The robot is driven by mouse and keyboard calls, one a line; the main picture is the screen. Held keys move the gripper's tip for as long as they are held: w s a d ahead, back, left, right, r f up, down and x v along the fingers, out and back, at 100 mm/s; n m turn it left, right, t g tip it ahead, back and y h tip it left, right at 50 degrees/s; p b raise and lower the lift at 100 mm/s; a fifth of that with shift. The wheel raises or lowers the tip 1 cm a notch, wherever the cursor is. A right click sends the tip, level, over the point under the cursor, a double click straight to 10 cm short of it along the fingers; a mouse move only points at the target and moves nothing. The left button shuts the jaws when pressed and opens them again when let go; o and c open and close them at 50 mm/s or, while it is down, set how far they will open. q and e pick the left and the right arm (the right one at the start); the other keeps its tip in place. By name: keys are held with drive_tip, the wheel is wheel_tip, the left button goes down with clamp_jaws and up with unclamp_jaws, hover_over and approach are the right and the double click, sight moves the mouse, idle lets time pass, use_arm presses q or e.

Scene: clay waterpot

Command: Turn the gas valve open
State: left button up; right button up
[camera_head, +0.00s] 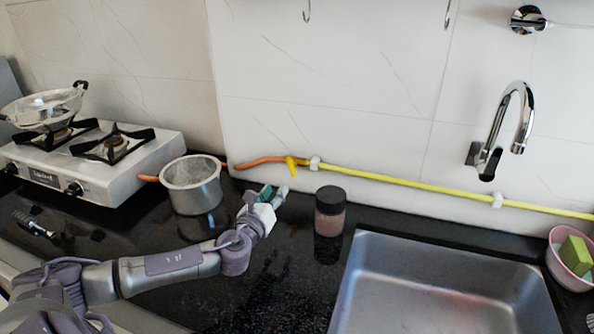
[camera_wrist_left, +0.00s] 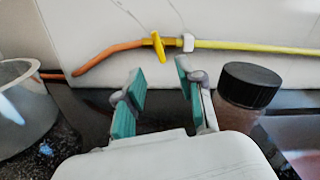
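The gas valve (camera_head: 291,166) is a small yellow handle on the pipe along the back wall, where the orange hose (camera_head: 262,160) meets the yellow pipe (camera_head: 420,184). In the left wrist view the yellow valve handle (camera_wrist_left: 158,46) stands upright, crosswise to the pipe, ahead of the fingers. My left gripper (camera_head: 272,194) is just below and in front of the valve, apart from it. In the left wrist view its teal-padded fingers (camera_wrist_left: 160,85) are spread with nothing between them. My right gripper is not in view.
A metal pot (camera_head: 193,186) stands left of my left gripper, and a dark-lidded jar (camera_head: 329,211) stands close on its right. The gas stove (camera_head: 92,160) is at the left. A steel sink (camera_head: 450,262) and faucet (camera_head: 510,125) are at the right.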

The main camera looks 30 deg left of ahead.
sight(290, 167)
use_arm(q)
drive_tip(key=x, duration=1)
drive_tip(key=shift+a, duration=0.1)
drive_tip(key=shift+x, duration=0.8)
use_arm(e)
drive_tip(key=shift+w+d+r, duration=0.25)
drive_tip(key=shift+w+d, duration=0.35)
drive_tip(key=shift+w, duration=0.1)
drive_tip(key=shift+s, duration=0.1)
use_arm(q)
drive_tip(key=shift+s, duration=0.15)
clamp_jaws()
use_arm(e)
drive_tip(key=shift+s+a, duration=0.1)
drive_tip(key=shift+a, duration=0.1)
